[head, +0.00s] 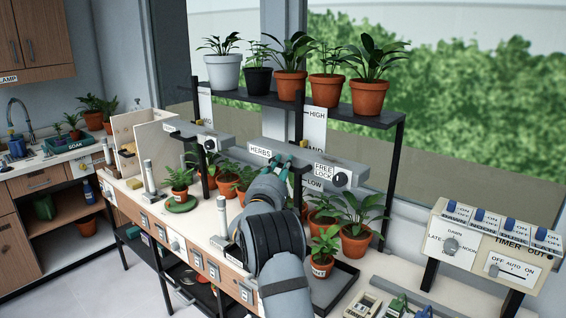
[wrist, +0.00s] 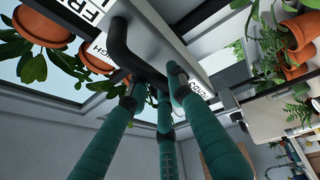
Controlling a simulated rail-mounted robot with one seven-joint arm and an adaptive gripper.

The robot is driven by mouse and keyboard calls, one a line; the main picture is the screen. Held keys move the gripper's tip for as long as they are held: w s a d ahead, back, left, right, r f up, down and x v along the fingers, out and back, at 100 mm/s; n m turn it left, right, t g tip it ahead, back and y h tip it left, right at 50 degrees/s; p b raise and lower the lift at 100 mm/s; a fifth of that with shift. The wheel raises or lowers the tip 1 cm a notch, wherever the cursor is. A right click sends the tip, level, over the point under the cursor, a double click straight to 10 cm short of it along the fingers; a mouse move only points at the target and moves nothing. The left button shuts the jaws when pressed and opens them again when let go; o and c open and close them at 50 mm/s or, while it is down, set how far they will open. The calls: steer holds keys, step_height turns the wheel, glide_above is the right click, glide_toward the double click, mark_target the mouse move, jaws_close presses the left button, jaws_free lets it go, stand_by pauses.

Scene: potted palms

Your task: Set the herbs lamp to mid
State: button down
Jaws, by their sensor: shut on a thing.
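The herbs lamp (head: 312,163) is a grey bar with a HERBS label on its front, held on a dark post. Its FREE/LOCK knob (head: 341,179) is at the right end; its setting is too small to read. The height scale (head: 317,125) behind reads HIGH, MID and LOW; the bar crosses it between MID and LOW. My gripper (head: 283,165) is at the lamp's front, right of the HERBS label. In the wrist view its green fingers (wrist: 160,92) are closed around the dark curved handle (wrist: 121,48) under the lamp. The exact contact is partly hidden.
Potted plants (head: 355,243) stand under the lamp, close to my arm. A shelf (head: 385,116) with several pots is above. A second lamp (head: 197,135) is to the left. A timer box (head: 490,250) with switches stands at the right.

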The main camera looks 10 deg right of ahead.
step_height(320, 180, down, 3)
steer(key=shift+f+b, duration=0.1)
steer(key=shift+b, duration=0.35)
steer(key=c, duration=1.5)
jaws_free()
steer(key=v, duration=1.2)
steer(key=shift+w+d, duration=0.1)
